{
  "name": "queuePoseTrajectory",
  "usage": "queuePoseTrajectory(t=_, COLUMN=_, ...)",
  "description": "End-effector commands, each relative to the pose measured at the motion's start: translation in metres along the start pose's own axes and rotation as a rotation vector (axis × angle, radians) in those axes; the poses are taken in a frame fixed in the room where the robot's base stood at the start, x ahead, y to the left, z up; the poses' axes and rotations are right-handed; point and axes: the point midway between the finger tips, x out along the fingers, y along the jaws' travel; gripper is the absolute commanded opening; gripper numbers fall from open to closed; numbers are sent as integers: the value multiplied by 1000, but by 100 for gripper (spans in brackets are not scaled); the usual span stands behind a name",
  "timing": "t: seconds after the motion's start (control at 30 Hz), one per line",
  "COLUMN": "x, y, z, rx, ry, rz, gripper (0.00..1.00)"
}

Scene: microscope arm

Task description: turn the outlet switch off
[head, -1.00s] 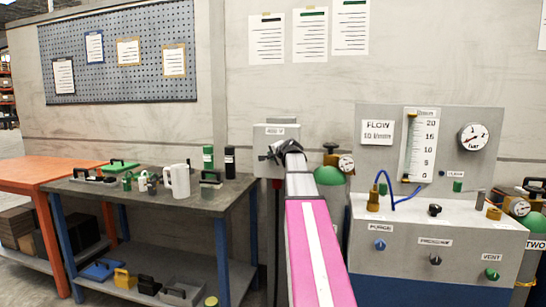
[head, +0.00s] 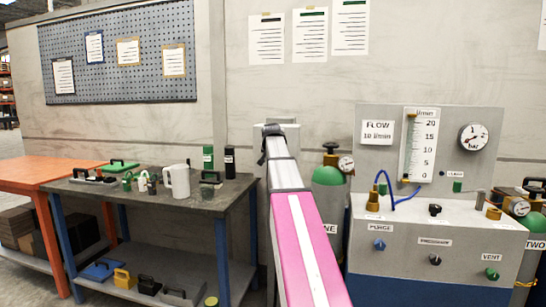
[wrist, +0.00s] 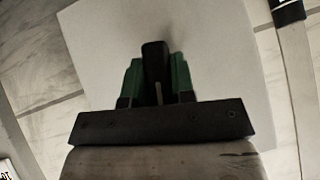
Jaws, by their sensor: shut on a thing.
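The outlet box (head: 257,150) is a pale grey box on the wall. In the head view my arm covers most of it and hides its switch. In the wrist view the pale box face (wrist: 90,45) fills the middle. A black switch lever (wrist: 155,62) stands between the green fingers of my gripper (wrist: 155,75). The gripper is shut on the lever, with one finger on each side. The lever's base is hidden behind the gripper body. In the head view the fingers are hidden behind my wrist.
A green-topped gas cylinder (head: 329,190) stands just right of my arm. The flow panel (head: 430,225) with knobs and gauges is further right. A dark workbench (head: 140,200) with a white mug (head: 178,181) and small parts stands at left.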

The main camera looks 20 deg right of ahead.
Motion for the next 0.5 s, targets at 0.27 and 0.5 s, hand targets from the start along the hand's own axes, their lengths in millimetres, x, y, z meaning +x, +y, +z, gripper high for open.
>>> queuePoseTrajectory(t=0.27, x=0, y=0, z=1, rx=-105, ry=-3, rz=107, gripper=0)
queuePoseTrajectory(t=0.5, x=0, y=0, z=1, rx=-146, ry=-3, rz=146, gripper=0)
